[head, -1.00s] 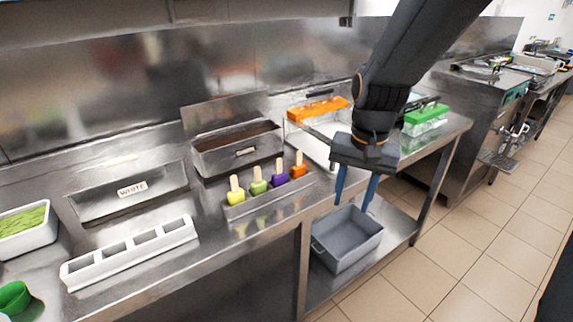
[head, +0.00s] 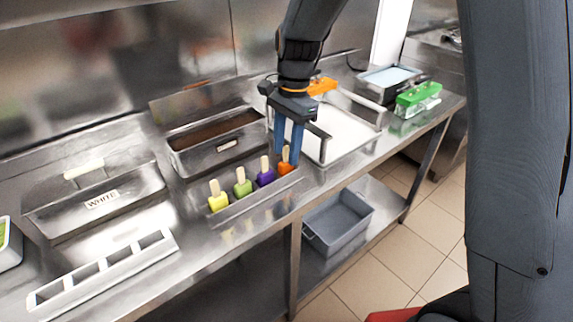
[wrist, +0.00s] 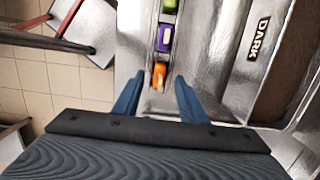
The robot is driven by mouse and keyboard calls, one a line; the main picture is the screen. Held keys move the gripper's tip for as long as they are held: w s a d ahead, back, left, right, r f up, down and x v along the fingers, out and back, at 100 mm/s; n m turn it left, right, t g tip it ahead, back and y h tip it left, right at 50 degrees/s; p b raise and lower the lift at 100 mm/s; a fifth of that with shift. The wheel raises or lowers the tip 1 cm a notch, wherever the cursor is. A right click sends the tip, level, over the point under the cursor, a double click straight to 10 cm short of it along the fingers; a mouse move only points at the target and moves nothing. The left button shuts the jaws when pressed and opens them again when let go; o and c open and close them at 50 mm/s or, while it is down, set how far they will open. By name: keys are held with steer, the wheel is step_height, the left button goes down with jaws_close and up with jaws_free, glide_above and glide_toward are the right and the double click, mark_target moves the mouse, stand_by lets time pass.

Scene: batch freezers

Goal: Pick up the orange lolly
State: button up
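The orange lolly (head: 286,168) stands stick up at the right end of a metal holder (head: 246,208), beside the purple lolly (head: 265,178), the green lolly (head: 243,188) and the yellow lolly (head: 218,202). My gripper (head: 286,157) points down at the orange lolly, its two blue fingers apart and empty. In the wrist view the orange lolly (wrist: 159,75) appears between the open fingertips (wrist: 158,82). I cannot tell whether a finger touches its stick.
A brown-filled container (head: 190,157) labelled DARK stands behind the lollies. A white tray (head: 345,158) with an orange-handled item (head: 322,86) lies to the right. A grey bin (head: 338,226) sits on the lower shelf. A white slotted rack (head: 100,275) is at front left.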

steer(key=shift+s+f, duration=0.1)
steer(key=shift+f, duration=1)
jaws_close()
step_height(320, 180, up, 10)
steer(key=shift+r+b, duration=0.1)
steer(key=shift+b, duration=0.9)
step_height(320, 180, up, 7)
steer(key=p, duration=0.6)
